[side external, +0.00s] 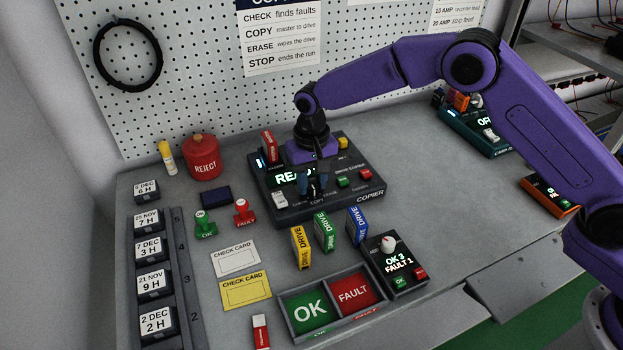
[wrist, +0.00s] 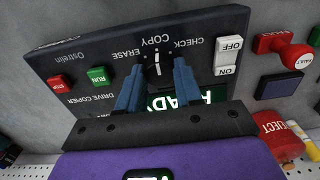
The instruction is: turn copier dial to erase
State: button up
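The copier (side external: 288,213) is a dark box with a lit screen (side external: 287,179) reading "REA…", the rest covered by my gripper. Its dark dial (wrist: 157,66) has a white pointer mark and sits below the printed words CHECK, COPY and ERASE (wrist: 127,54). The mark appears to lie toward COPY, in the middle. My gripper (side external: 312,192) is pointed down over the copier. In the wrist view its two blue fingers are apart, one on each side of the dial. A small gap seems to show beside the dial; contact is unclear.
On the copier are a white ON/OFF switch (wrist: 228,56), a green RUN button (wrist: 98,76), a red STOP button (wrist: 59,82) and an upright red drive (side external: 269,146). Yellow, green and blue drives (side external: 325,232) stand in front. Stamps (side external: 244,213) and a red REJECT can (side external: 202,158) are left.

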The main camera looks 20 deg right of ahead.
aim_at(312, 185)
jog(key=shift+n, duration=0.4)
jog(key=n, duration=0.3)
jog(key=shift+n, duration=2.6)
jog(key=shift+r, duration=0.1)
jog(key=o, duration=1)
jog(key=shift+o, duration=0.2)
notch_tip(312, 185, up, 17)
jog(key=shift+r, duration=0.2)
